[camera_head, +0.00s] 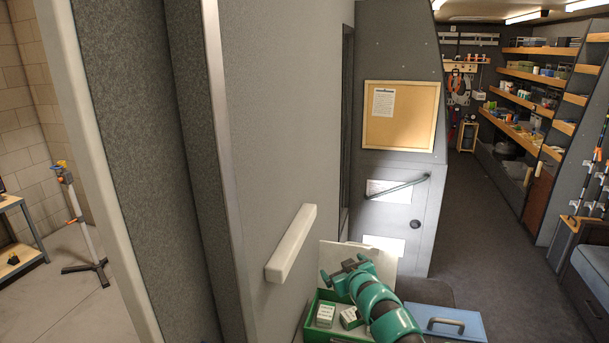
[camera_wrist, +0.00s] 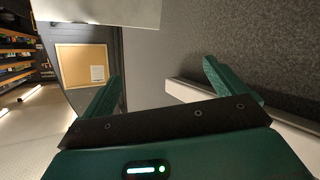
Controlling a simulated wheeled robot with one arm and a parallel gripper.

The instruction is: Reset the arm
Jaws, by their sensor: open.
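My green arm reaches up from the bottom of the head view, and my gripper (camera_head: 346,274) is at its far end, above a green box and near the grey wall. In the wrist view my gripper (camera_wrist: 165,84) has its two green fingers wide apart, with nothing between them. No object is held. A pale bar (camera_head: 291,243) is fixed to the wall to the left of my gripper.
A green box (camera_head: 312,306) with small cartons and a blue case (camera_head: 448,324) lie close by my arm. A corkboard (camera_head: 401,116) hangs above a grey cabinet (camera_head: 420,205). Shelves (camera_head: 540,72) line the right side. The aisle floor (camera_head: 490,225) is clear.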

